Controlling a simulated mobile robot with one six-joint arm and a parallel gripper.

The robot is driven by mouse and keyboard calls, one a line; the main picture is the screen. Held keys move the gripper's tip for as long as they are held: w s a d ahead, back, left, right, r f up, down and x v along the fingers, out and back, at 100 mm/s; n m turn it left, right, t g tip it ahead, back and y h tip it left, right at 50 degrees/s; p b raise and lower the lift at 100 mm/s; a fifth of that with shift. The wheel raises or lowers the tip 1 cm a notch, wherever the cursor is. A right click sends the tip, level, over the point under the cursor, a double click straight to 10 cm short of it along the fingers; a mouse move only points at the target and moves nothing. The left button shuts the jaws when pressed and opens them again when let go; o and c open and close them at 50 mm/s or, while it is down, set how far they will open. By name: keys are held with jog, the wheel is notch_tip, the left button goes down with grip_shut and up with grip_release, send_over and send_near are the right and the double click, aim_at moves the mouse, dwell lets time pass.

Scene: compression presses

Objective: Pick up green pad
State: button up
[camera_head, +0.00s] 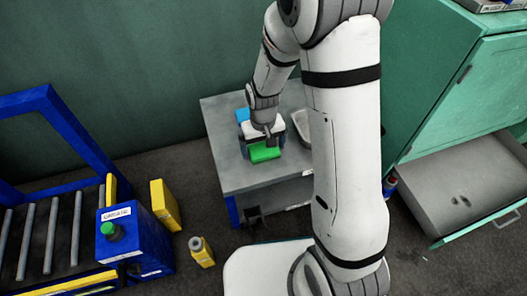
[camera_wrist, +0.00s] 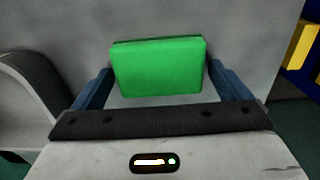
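The green pad (camera_head: 264,152) lies on the grey table top, in front of my gripper in the head view. In the wrist view the green pad (camera_wrist: 158,68) sits centred between the two blue fingers. My gripper (camera_wrist: 160,82) is spread wide, with one finger beside each side edge of the pad. The fingertips are very close to the pad's sides, and whether they touch is hard to tell. In the head view my gripper (camera_head: 262,138) is low over the table and partly hides what is beneath it.
A light blue object (camera_head: 242,114) lies behind my gripper on the grey table (camera_head: 225,150). A grey tray (camera_head: 302,124) stands close on the right. An open drawer (camera_head: 465,180) juts from the green cabinet. A blue button box (camera_head: 135,240) and yellow blocks (camera_head: 166,205) are at left.

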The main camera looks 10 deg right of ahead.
aim_at(263, 147)
jog(key=c, duration=0.8)
jog(key=shift+r, duration=0.15)
notch_tip(263, 147, up, 10)
jog(key=p, duration=0.4)
